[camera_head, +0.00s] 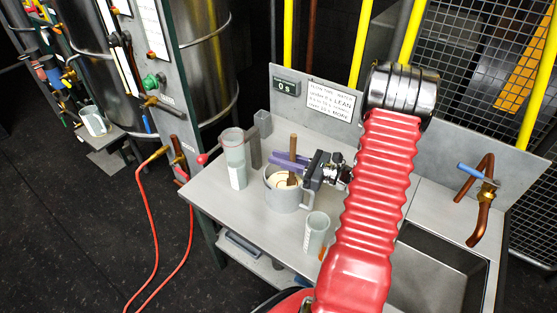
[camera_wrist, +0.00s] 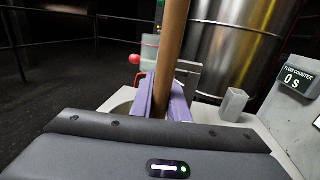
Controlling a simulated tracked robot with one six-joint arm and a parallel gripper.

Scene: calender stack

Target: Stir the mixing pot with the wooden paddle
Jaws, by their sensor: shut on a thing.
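The mixing pot (camera_head: 283,199) is a grey mug-like vessel with a side handle, standing on the metal bench, with pale contents inside. The wooden paddle (camera_head: 292,160) stands nearly upright with its lower end inside the pot. My gripper (camera_head: 290,163) has purple fingers and reaches over the pot from the right, shut on the paddle. In the wrist view the paddle (camera_wrist: 171,50) rises between the purple fingers (camera_wrist: 162,103). The paddle's lower tip is hidden in the pot.
A tall clear measuring cylinder (camera_head: 235,160) stands left of the pot, and a smaller clear beaker (camera_head: 315,235) stands in front right. A counter (camera_head: 287,87) reading 0 s and a notice (camera_head: 333,100) are on the back panel. A sink (camera_head: 435,270) lies right.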

